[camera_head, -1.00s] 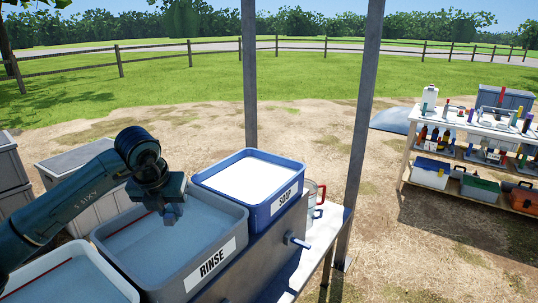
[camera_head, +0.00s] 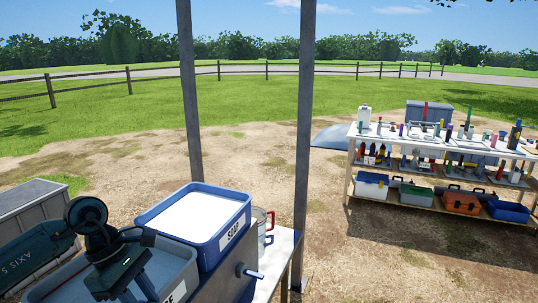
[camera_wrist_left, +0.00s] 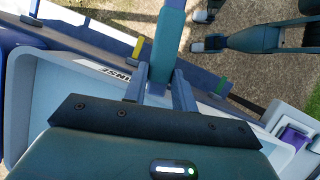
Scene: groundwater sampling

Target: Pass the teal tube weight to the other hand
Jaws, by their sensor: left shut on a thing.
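In the left wrist view, my left gripper (camera_wrist_left: 159,92) is shut on the teal tube weight (camera_wrist_left: 164,48). The tube stretches from between the two fingers to the top edge of the picture. In the head view, my left gripper (camera_head: 136,289) points down over the rinse basin (camera_head: 178,252) at the lower left, and its fingertips are near the bottom edge. The tube cannot be made out there.
A blue tub labelled SOAP (camera_head: 237,229) stands just beyond the rinse basin. A clear jug with a red handle (camera_head: 264,221) is beside it. Two grey posts rise behind the wash bench. A laden shelf table (camera_head: 352,158) stands at the right, with open dirt between.

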